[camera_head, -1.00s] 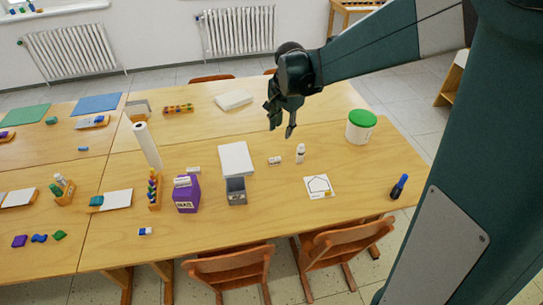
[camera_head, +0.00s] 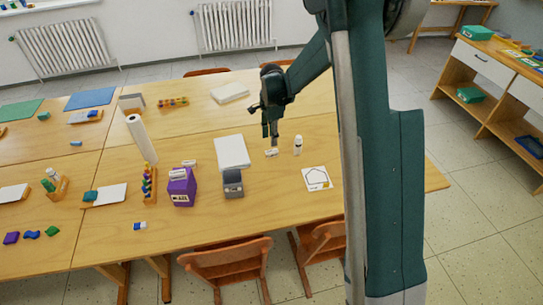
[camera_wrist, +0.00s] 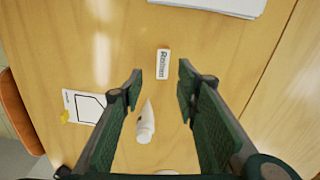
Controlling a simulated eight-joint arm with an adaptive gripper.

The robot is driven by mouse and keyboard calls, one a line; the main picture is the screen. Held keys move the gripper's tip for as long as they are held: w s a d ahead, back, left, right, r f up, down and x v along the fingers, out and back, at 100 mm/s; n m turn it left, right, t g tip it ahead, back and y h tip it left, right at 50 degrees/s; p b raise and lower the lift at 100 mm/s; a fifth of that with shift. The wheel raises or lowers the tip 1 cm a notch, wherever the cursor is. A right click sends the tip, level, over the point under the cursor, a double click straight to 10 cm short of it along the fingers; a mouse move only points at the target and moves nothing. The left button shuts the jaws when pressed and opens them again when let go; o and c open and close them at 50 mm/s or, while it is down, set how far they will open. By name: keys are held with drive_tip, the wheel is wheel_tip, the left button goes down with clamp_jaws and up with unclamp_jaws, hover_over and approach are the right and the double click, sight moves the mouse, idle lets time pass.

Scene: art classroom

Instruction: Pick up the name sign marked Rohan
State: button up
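A small white name sign (camera_head: 271,153) lies on the wooden table, between the white paper stack and a white bottle. In the wrist view the sign (camera_wrist: 163,64) shows dark lettering that looks like Rohan, though it is small and turned sideways. My gripper (camera_head: 270,139) points down just above the sign in the head view. In the wrist view my gripper (camera_wrist: 161,82) is open and empty, with the sign in line with the gap between its fingertips and a little beyond them. The sign appears untouched.
A paper stack (camera_head: 231,152), a grey device (camera_head: 232,183), a purple box (camera_head: 181,187) and a house drawing card (camera_head: 317,179) are nearby.

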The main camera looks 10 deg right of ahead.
sight(272, 151)
drive_tip(key=shift+w+f+m, duration=0.15)
drive_tip(key=shift+w+f, duration=0.1)
drive_tip(key=shift+f, duration=0.35)
drive_tip(key=shift+w+f+m, duration=0.15)
drive_tip(key=shift+w+f, duration=0.05)
drive_tip(key=shift+f, duration=0.4)
drive_tip(key=shift+f, duration=0.1)
drive_tip(key=shift+f+b, duration=0.3)
drive_tip(key=shift+f, duration=0.9)
drive_tip(key=shift+f, duration=0.1)
drive_tip(key=shift+d+f+b, duration=0.1)
drive_tip(key=shift+f+b, duration=0.5)
drive_tip(key=shift+f, duration=1.9)
drive_tip(key=shift+c, duration=0.6)
drive_tip(key=c, duration=0.7)
